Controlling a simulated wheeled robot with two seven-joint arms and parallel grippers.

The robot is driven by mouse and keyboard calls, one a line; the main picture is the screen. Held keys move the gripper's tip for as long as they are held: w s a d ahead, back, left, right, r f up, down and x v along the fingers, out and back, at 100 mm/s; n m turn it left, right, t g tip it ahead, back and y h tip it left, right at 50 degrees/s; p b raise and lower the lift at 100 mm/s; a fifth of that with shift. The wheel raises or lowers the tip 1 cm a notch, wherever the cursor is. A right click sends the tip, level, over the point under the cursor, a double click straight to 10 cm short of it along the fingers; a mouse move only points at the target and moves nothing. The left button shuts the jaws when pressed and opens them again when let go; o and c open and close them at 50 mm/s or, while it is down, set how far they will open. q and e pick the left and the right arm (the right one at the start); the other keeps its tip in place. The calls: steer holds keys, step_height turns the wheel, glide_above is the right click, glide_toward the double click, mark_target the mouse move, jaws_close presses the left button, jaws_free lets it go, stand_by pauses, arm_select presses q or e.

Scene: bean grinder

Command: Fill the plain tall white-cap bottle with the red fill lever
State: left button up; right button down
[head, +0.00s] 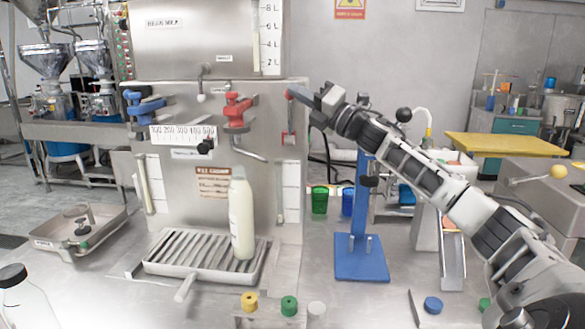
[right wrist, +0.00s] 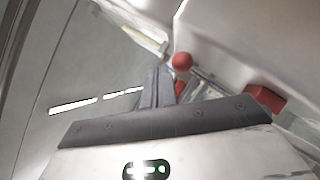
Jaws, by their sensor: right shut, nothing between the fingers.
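The tall bottle (head: 241,218) looks plain and pale and stands upright on the slatted drip tray (head: 160,268), at its right side. I cannot clearly make out its fill level or a cap. A red valve handle (head: 237,110) is on the machine's front above it. A small red lever (head: 289,138) sits in a slot near the machine's right edge. My right gripper (head: 298,93) is shut and empty at the machine's upper right edge, above that slot. In the right wrist view its fingers (right wrist: 158,85) are together, beside a red ball (right wrist: 182,61) and a red block (right wrist: 265,97). My left gripper is out of view.
A blue valve handle (head: 143,105) is at the left of the panel. A blue stand (head: 360,258) is right of the machine. A black-capped bottle (head: 22,300) stands front left.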

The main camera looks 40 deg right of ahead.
arm_select(q)
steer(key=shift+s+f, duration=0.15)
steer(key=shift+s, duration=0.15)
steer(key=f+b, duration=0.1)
steer(key=b, duration=0.1)
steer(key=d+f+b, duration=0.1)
steer(key=b, duration=0.4)
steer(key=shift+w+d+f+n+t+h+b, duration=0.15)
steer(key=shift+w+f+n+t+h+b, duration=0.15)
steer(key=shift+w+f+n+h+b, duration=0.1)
arm_select(e)
steer(key=v, duration=0.7)
steer(key=shift+s, duration=0.2)
